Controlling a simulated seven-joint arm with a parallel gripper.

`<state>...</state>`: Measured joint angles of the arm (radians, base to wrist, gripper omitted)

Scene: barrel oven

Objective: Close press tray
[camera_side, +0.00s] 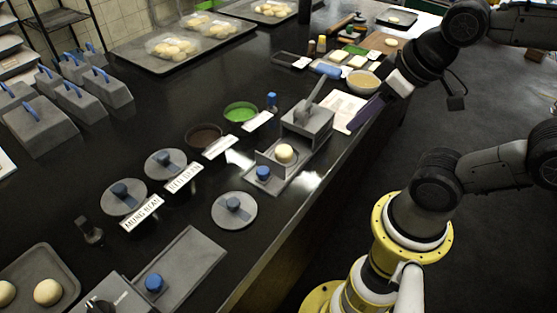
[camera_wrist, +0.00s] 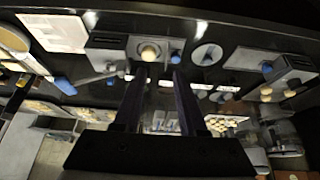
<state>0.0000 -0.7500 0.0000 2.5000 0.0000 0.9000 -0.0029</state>
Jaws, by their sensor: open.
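The grey press (camera_side: 308,122), with a lever on top, stands near the right edge of the dark counter. Its press tray (camera_side: 277,170) extends out from it toward the lower left. A pale dough ball (camera_side: 284,153) sits on the tray, and a blue knob (camera_side: 263,174) is at its outer end. In the wrist view the press (camera_wrist: 107,42), ball (camera_wrist: 150,51) and knob (camera_wrist: 176,57) appear beyond my fingertips. My gripper (camera_side: 366,113) is open and empty, to the right of the press and apart from it. Its two dark fingers (camera_wrist: 158,78) also show in the wrist view.
Bowls of green (camera_side: 240,112) and dark filling (camera_side: 203,138) and a round lid (camera_side: 234,210) lie left of the tray. A white sheet (camera_side: 342,108) and a pale bowl (camera_side: 362,81) are near my gripper. Another grey plate (camera_side: 195,255) is at lower left. The right aisle is floor.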

